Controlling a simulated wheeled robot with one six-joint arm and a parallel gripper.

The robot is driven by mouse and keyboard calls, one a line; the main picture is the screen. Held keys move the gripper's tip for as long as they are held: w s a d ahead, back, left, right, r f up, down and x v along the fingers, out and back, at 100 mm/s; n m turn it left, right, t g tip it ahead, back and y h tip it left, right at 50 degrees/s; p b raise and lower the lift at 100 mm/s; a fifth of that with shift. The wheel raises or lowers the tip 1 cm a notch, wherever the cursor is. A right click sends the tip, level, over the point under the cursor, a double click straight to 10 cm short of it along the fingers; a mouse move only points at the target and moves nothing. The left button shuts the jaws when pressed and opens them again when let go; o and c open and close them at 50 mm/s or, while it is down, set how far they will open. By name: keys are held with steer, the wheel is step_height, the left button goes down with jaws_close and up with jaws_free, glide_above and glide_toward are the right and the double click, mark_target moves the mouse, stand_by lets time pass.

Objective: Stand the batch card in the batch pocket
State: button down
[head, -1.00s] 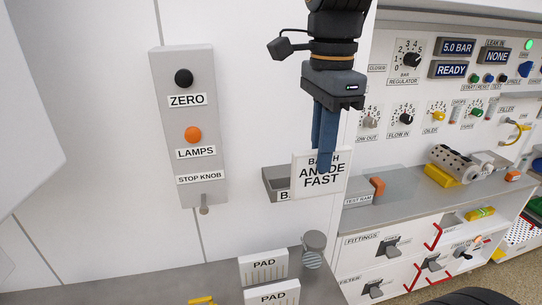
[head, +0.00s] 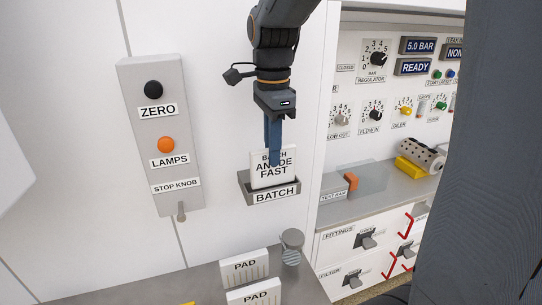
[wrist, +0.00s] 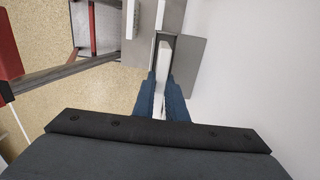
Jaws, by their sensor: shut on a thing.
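The batch pocket (head: 243,190) is a grey open-topped holder on the white wall, labelled BATCH. The card's lower edge is at the pocket's mouth, behind the labelled front wall; how deep it sits is hidden. In the wrist view the card (wrist: 163,48) shows edge-on between the blue fingers, with the grey pocket around it.
A grey panel (head: 154,190) with ZERO and LAMPS buttons and a stop knob is left of the pocket. Below are PAD blocks (head: 245,268) and a grey cylinder (head: 291,243) on a ledge. An orange-ended test bar (head: 350,182) lies on the shelf at right.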

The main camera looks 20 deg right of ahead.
steer(key=shift+w+f+p, duration=0.25)
steer(key=shift+f+p, duration=0.3)
steer(key=shift+f, duration=0.75)
steer(key=shift+f, duration=0.2)
steer(key=c, duration=1.8)
jaws_free()
steer(key=shift+r, duration=0.1)
step_height(320, 180, up, 12)
steer(key=b, duration=0.3)
steer(key=shift+r, duration=0.1)
